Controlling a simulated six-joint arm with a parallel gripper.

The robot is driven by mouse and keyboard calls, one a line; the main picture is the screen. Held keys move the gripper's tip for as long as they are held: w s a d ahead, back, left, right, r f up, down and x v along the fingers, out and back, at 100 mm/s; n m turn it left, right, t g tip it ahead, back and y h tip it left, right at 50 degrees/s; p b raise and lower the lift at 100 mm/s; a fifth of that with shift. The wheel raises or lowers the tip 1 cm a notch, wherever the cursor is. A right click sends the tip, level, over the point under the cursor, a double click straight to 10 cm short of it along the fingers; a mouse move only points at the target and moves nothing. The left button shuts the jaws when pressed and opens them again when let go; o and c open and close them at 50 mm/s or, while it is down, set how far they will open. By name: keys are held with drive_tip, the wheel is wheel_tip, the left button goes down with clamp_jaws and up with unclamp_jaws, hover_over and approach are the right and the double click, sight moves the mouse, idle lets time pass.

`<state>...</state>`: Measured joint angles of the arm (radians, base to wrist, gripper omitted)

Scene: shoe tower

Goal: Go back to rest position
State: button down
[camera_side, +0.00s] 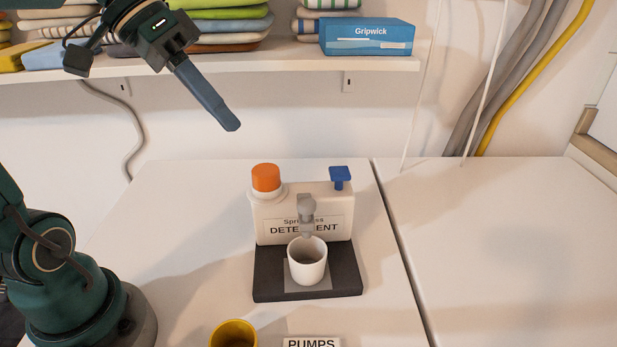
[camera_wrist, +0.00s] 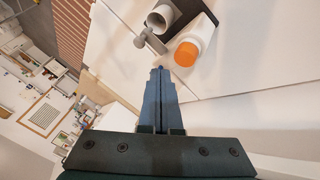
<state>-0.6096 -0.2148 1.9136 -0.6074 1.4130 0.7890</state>
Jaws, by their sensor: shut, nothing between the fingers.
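My gripper (camera_side: 228,122) is shut and empty, in the air above and to the left of the detergent dispenser (camera_side: 262,220) in the side view. In the wrist view my gripper (camera_wrist: 160,72) shows its two fingers together with nothing between them. The dispenser is a white jug with an orange cap (camera_side: 266,178), a blue push knob (camera_side: 340,176) and a grey spout. A white cup (camera_side: 307,264) stands upright under the spout on a dark tray (camera_side: 270,285). The wrist view also shows the orange cap (camera_wrist: 186,54) and the cup (camera_wrist: 158,20). The cup's contents are unclear.
A shelf (camera_side: 300,62) with folded towels and a blue Gripwick box (camera_side: 367,37) is on the wall near my gripper. A yellow cup (camera_side: 234,335) and a PUMPS label (camera_side: 312,343) are at the front edge. The right worktop (camera_side: 500,240) is clear.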

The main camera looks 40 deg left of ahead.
drive_tip(key=s+d+f+m+y, duration=0.2)
drive_tip(key=s+d+f+m, duration=0.1)
drive_tip(key=s+d, duration=0.3)
drive_tip(key=s+a+f+n+t+y, duration=0.1)
drive_tip(key=s+a+f+n+y, duration=0.1)
drive_tip(key=f, duration=0.4)
drive_tip(key=shift+a+n+y, duration=0.6)
drive_tip(key=shift+a+n, duration=0.4)
drive_tip(key=shift+a, duration=0.05)
